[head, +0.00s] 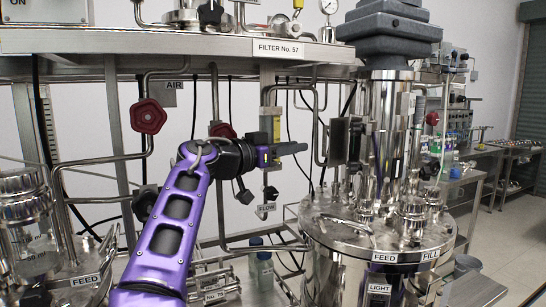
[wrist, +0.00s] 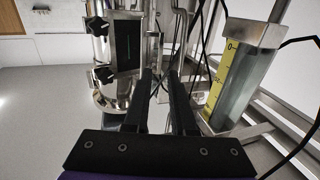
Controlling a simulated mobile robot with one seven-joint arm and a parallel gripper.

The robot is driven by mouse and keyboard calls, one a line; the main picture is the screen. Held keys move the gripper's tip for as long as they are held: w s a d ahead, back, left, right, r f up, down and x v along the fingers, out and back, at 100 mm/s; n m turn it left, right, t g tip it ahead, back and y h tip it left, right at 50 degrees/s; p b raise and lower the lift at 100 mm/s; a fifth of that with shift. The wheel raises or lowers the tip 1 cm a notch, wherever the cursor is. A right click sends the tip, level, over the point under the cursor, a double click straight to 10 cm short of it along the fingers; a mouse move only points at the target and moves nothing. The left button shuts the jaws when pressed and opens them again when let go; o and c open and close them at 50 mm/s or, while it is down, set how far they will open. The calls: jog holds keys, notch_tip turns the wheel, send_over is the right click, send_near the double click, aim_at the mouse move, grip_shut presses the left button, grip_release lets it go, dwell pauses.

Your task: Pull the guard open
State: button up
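My gripper (head: 296,148) reaches right from my purple arm in the head view, its dark fingers ending short of the steel vessel. In the wrist view the two black fingers of my gripper (wrist: 160,74) stand apart with nothing between them. A dark panel in a steel frame (head: 340,141) is mounted on the vessel's column, just right of the fingertips. It may be the guard; I cannot tell for sure.
A level gauge with a yellow scale (wrist: 226,72) stands close on the right in the wrist view. Pipes and a red valve wheel (head: 148,116) surround my arm. A steel shelf (head: 180,44) runs above, and the vessel lid (head: 335,232) lies below right.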

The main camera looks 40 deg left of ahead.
jog(key=s+a, duration=0.1)
jog(key=s, duration=0.5)
